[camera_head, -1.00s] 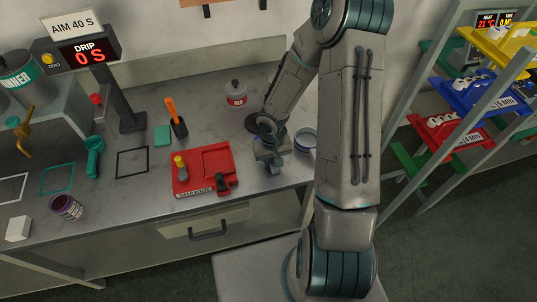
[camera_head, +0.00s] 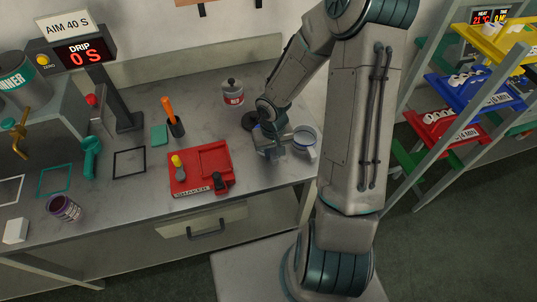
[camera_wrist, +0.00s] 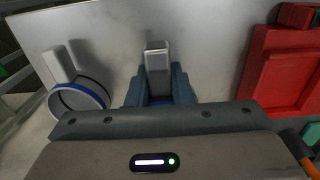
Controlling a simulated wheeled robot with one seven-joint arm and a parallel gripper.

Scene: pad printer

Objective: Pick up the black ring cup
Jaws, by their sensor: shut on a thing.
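My gripper (camera_head: 273,153) is over the steel bench, right of the red shaker. It is shut on a pale grey upright handle (camera_wrist: 158,62), which stands between the fingers in the wrist view. A similar cup (camera_head: 311,152) with a pale handle stands just right of my gripper. In the wrist view this cup (camera_wrist: 80,112) is at the left and shows a blue-edged ring with a dark inside. It is apart from my fingers.
The red shaker (camera_head: 214,162) sits left of my gripper. A rack with coloured trays (camera_head: 451,123) is at the right. The bench's front right edge is close by.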

